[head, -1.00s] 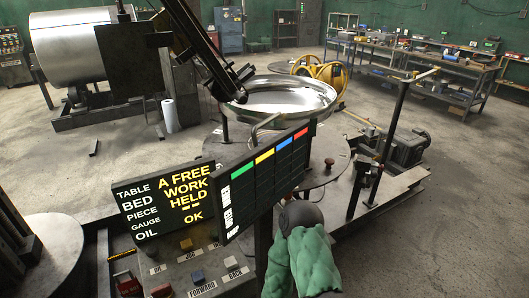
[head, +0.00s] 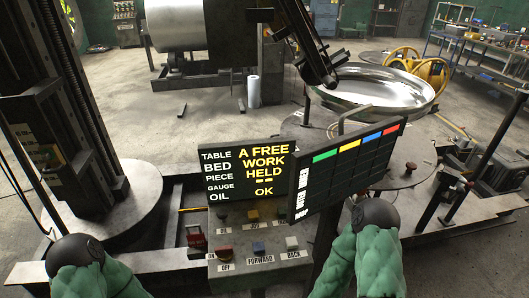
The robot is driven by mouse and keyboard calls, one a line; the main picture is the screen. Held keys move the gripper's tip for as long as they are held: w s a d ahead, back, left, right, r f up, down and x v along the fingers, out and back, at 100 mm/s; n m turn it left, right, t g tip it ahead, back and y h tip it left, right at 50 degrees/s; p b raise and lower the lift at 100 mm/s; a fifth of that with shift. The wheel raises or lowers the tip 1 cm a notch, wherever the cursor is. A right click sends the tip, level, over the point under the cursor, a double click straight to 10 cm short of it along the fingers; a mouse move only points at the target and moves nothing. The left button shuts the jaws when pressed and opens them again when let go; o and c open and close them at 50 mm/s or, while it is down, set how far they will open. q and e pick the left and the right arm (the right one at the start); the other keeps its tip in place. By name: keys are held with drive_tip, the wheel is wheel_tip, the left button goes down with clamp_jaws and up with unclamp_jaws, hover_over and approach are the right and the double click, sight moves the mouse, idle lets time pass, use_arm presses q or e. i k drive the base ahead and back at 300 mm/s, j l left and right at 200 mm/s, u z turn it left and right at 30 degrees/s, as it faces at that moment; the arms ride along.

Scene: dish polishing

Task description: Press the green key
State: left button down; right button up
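The control panel (head: 237,240) stands in front of me at the bottom middle, with several coloured keys. A red key (head: 225,251), a blue key (head: 258,247) and a white key (head: 292,242) form its front row. A yellow key (head: 253,215) is in the back row, half shaded by the display. I cannot make out a green key on this panel. A green bar (head: 324,156) shows at the top of the tilted board (head: 340,175), beside yellow, blue and red bars. My green arms come in at the lower left and lower right; both grippers are out of view.
A display (head: 246,172) with white and yellow text stands behind the keys. A large shiny dish (head: 375,90) lies on the round table behind the board, with a dark arm over it. A dark machine column (head: 75,120) stands at the left. Open floor lies behind the display.

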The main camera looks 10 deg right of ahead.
sight(282, 210)
drive_tip(key=j+z, duration=0.15)
drive_tip(key=j, duration=1.25)
